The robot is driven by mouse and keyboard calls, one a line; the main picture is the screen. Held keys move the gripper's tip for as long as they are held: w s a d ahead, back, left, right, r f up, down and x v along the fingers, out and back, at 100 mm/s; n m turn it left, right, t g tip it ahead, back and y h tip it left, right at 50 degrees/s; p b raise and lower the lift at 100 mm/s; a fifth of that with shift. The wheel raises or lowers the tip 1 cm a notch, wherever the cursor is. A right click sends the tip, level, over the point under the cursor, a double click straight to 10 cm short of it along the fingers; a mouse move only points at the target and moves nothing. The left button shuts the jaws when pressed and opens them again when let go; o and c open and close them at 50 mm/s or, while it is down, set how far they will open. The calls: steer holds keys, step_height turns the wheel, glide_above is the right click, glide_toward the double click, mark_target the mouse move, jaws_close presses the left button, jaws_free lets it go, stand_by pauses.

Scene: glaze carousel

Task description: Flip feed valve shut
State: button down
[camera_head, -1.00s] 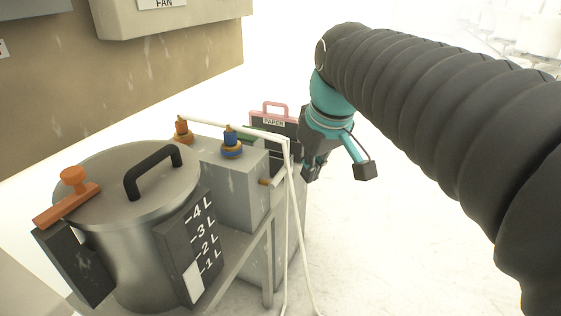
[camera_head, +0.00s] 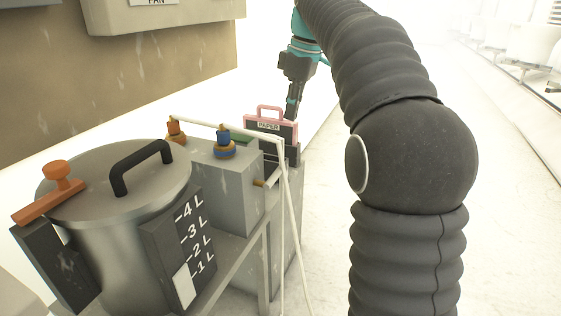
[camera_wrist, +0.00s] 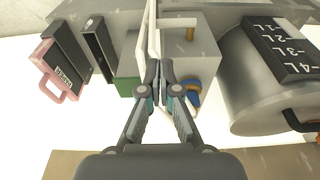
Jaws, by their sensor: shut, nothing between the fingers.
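On top of a grey box (camera_head: 225,188) stand a blue-and-gold valve knob (camera_head: 224,146) and an orange-topped one (camera_head: 175,130). A brass fitting (camera_head: 259,183) sticks out of the box's side. No label shows which is the feed valve. My gripper (camera_head: 291,113) is beyond the box, fingers pointing down, near the pink-handled PAPER case (camera_head: 268,127) in the picture. In the wrist view my gripper (camera_wrist: 160,68) is shut and empty, with the blue-and-gold knob (camera_wrist: 190,94) partly hidden right of the fingers and the brass fitting (camera_wrist: 190,33) ahead.
A white hose (camera_head: 285,180) arches over the box and hangs down its right side; it also crosses above my fingertips in the wrist view (camera_wrist: 153,30). A metal pot (camera_head: 120,235) with a black lid handle stands at the left. Pale floor (camera_head: 510,220) is clear at the right.

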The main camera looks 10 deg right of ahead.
mark_target(279, 169)
steer(key=shift+f, duration=0.1)
steer(key=f+b, duration=0.1)
steer(key=f, duration=0.3)
steer(key=w+a+f+b, duration=0.1)
steer(key=f+b, duration=0.1)
steer(key=f, duration=0.3)
steer(key=a+f+b, duration=0.1)
steer(key=f, duration=0.3)
steer(key=shift+w+a+f, duration=0.1)
steer(key=shift+w+f, duration=0.2)
steer(key=shift+r+p, duration=0.1)
steer(key=shift+p, duration=0.2)
steer(key=shift+p, duration=0.3)
steer(key=shift+w+f+g+y+p, duration=0.1)
steer(key=shift+f+g+y+p, duration=0.1)
steer(key=shift+g+y+p, duration=0.1)
